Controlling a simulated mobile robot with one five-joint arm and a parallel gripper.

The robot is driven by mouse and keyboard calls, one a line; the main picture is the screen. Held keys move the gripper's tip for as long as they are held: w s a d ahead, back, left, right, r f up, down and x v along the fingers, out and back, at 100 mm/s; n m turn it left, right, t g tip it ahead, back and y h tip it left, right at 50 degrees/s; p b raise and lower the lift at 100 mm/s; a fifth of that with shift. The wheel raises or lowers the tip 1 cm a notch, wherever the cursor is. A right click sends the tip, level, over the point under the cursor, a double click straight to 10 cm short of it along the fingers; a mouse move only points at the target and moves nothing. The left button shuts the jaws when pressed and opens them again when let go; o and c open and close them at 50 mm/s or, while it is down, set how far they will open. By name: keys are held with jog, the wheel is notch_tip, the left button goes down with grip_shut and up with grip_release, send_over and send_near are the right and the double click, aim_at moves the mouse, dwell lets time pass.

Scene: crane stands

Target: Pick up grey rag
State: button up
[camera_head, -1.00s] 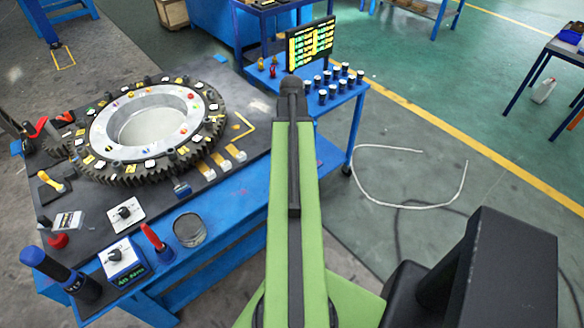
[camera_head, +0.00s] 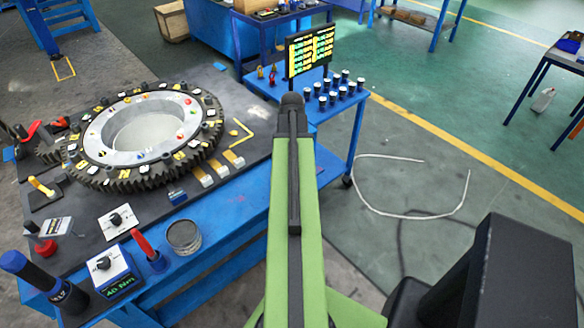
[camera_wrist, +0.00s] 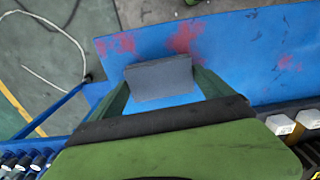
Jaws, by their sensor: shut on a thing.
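The grey rag (camera_wrist: 158,84) shows in the wrist view as a small, flat, folded grey piece between the fingers of my gripper (camera_wrist: 161,78). My gripper's green fingers are shut on it, one at each side. Behind the rag is a blue surface (camera_wrist: 245,65) with worn red patches. I cannot tell how far the rag is above that surface. In the head view my arm hides the gripper and the rag.
A white cable (camera_head: 415,217) lies on the floor.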

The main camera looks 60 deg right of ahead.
jog(key=shift+c, duration=0.9)
jog(key=shift+r, duration=0.1)
